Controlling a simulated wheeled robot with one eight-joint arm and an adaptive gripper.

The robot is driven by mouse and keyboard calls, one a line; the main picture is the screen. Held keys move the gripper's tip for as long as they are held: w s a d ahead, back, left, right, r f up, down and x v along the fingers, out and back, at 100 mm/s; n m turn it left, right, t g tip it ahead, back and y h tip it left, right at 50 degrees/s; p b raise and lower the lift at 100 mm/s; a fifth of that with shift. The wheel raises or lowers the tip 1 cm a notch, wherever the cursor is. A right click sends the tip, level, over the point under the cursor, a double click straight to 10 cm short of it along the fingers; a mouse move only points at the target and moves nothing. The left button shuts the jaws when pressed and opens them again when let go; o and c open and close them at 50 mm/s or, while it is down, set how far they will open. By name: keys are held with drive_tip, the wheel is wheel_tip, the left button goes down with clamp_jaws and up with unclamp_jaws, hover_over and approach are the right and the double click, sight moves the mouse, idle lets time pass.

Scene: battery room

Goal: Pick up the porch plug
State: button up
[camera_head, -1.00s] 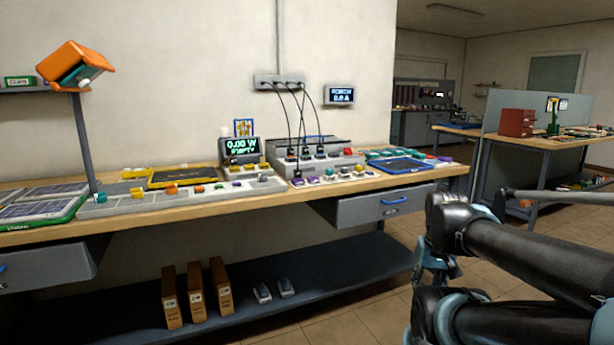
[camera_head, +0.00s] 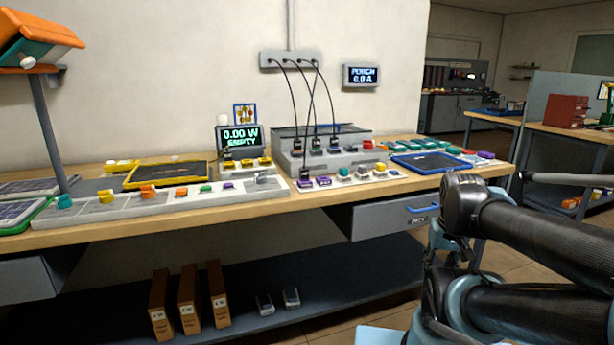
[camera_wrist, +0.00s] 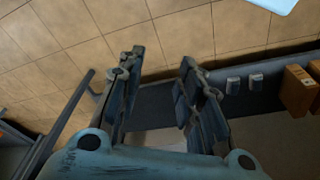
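Several dark cables hang from a grey wall box (camera_head: 291,59) and end in dark plugs at a grey stepped socket block (camera_head: 345,155) on the bench. One plug (camera_head: 305,173) sits lower, at the block's front row; others (camera_head: 316,146) sit on the upper step. A wall display (camera_head: 361,76) reads PORCH 0.0 A. I cannot tell which plug is the porch plug. My gripper (camera_wrist: 160,60) is open and empty in the wrist view, above the floor and lower shelf, away from the plugs. My arm fills the lower right of the head view.
The wooden bench (camera_head: 110,228) also holds a 0.00 W EMPTY meter (camera_head: 240,138), a yellow-rimmed tray (camera_head: 170,174), a blue tray (camera_head: 433,163) and a long grey strip with coloured pieces (camera_head: 120,207). A drawer (camera_head: 395,217) hangs below. Brown boxes (camera_head: 189,303) stand on the lower shelf.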

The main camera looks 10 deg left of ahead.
drive_tip(key=shift+o, duration=0.3)
drive_tip(key=shift+o, duration=0.9)
drive_tip(key=shift+s+r, duration=0.2)
drive_tip(key=shift+r, duration=0.05)
drive_tip(key=w+a+r+n+g+y, duration=0.1)
drive_tip(key=w+a+r+n, duration=0.55)
drive_tip(key=r, duration=0.35)
drive_tip(key=w+a+r+n+g+y, duration=0.1)
drive_tip(key=w+a+r+n, duration=0.45)
drive_tip(key=w+r, duration=0.35)
drive_tip(key=w+a+r+n+g+y, duration=0.1)
drive_tip(key=w+a+r+n, duration=0.3)
drive_tip(key=a, duration=0.4)
drive_tip(key=w+a+r+n+g, duration=0.1)
drive_tip(key=w+a+r+n, duration=0.35)
drive_tip(key=a, duration=0.25)
drive_tip(key=w+a+r+n+y, duration=0.1)
drive_tip(key=w+a+r+n, duration=0.2)
drive_tip(key=a+r, duration=0.35)
approach(304, 169)
wheel_tip(304, 169, down, 5)
drive_tip(key=w+a, duration=0.1)
drive_tip(key=a, duration=0.1)
drive_tip(key=shift+n+g, duration=0.25)
drive_tip(key=shift+g, duration=0.05)
drive_tip(key=shift+s+x, duration=0.15)
drive_tip(key=shift+x, duration=1.1)
drive_tip(key=shift+s+x, duration=0.15)
drive_tip(key=shift+x, duration=1.1)
drive_tip(key=shift+d, duration=0.1)
